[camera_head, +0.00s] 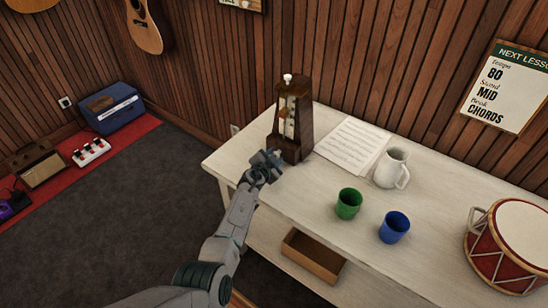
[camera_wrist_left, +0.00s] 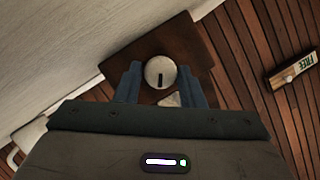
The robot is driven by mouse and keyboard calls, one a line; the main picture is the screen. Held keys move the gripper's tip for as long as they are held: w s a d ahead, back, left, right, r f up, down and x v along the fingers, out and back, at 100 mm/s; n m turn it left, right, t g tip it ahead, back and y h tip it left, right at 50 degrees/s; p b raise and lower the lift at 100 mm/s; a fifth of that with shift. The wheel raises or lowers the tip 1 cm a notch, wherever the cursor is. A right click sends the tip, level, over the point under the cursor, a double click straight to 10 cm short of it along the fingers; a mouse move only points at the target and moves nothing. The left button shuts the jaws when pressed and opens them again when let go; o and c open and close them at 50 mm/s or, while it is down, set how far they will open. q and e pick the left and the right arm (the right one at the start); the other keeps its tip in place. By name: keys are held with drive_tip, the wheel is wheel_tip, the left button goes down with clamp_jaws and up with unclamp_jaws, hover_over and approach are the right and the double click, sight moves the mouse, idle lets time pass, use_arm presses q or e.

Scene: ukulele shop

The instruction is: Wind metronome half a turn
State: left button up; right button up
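The dark wooden metronome (camera_head: 303,125) stands upright at the left end of the white table, its pale scale facing the room. A small pale knob tops it. My left gripper (camera_head: 265,165) is at the metronome's lower left side. In the left wrist view, a round pale winding knob (camera_wrist_left: 160,72) with a dark slot sits on the metronome's brown side (camera_wrist_left: 190,40). The two blue-grey fingers of my left gripper (camera_wrist_left: 160,80) flank the knob and appear to touch its edges. The slot points nearly along the fingers. My right gripper is not in view.
Sheet music (camera_head: 352,145), a white pitcher (camera_head: 391,168), a green cup (camera_head: 348,204), a blue cup (camera_head: 394,227) and a red drum (camera_head: 508,245) are to the right on the table (camera_head: 300,212). A brown box (camera_head: 313,257) lies below. Open floor lies left.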

use_arm(q)
drive_tip(key=shift+o, duration=1.2)
drive_tip(key=shift+s+a+r+p, duration=0.15)
drive_tip(key=shift+s+r+p, duration=0.2)
drive_tip(key=shift+p, duration=0.25)
drive_tip(key=p+v, duration=0.5)
drive_tip(key=v, duration=0.3)
drive_tip(key=shift+s+a, duration=0.1)
drive_tip(key=shift+s, duration=0.1)
drive_tip(key=shift+s+a+r+p, duration=0.1)
drive_tip(key=shift+s+a+p, duration=0.1)
drive_tip(key=shift+s, duration=0.15)
drive_tip(key=shift+s+a+r+p, duration=0.1)
drive_tip(key=shift+s+p, duration=0.05)
drive_tip(key=shift+s, duration=0.15)
